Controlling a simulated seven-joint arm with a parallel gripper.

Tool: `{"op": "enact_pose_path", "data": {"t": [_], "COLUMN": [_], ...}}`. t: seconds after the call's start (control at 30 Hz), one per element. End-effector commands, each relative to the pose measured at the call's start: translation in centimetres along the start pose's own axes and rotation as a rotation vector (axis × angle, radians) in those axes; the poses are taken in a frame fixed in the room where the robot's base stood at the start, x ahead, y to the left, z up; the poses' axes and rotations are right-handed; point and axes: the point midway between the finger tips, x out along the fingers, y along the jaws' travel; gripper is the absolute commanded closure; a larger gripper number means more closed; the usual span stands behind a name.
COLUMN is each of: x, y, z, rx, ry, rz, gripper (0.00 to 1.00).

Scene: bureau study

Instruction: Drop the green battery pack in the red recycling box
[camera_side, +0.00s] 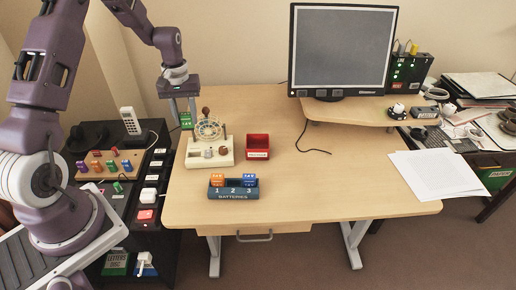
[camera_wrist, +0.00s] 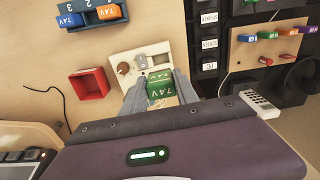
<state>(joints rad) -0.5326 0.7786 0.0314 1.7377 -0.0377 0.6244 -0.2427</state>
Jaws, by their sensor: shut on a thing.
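The green battery pack (camera_side: 186,120) is held between the fingers of my gripper (camera_side: 184,112), above the left edge of the desk. In the wrist view my gripper (camera_wrist: 160,92) is shut on the green battery pack (camera_wrist: 160,88), whose 7.4V label faces the camera. The red recycling box (camera_side: 257,141) stands open on the desk, to the right of my gripper and apart from it. It also shows in the wrist view as a red open box (camera_wrist: 104,84), left of the held pack. Its inside looks empty.
A cream device with a wheel (camera_side: 222,158) stands between my gripper and the red box. A battery holder (camera_side: 232,194) with an orange and a blue pack is in front. A monitor (camera_side: 342,50) stands at the back; papers (camera_side: 437,175) lie right. The desk's middle is clear.

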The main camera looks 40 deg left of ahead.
Motion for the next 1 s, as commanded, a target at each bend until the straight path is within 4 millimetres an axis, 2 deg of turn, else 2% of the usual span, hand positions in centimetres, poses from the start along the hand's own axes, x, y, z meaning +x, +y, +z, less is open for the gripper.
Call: {"op": "enact_pose_path", "data": {"t": [0.1, 0.23, 0.47, 0.57, 0.7, 0.9, 1.0], "x": [-2.9, -5.5, -4.7, -4.6, -4.7, -4.9, -5.0], "y": [0.0, 0.0, 3.8, 6.5, 11.3, 18.0, 20.3], "z": [-0.1, -0.1, -2.7, -3.7, -4.4, -3.3, -2.4], "rx": [0.001, -0.001, -0.077, -0.101, -0.108, -0.067, -0.04], "ry": [0.004, 0.004, -0.017, -0.018, -0.015, -0.005, -0.003], "rz": [0.001, 0.001, -0.006, -0.006, -0.005, -0.001, -0.001], "gripper": [0.96, 0.96, 0.96, 0.96, 0.96, 0.96, 0.96]}}
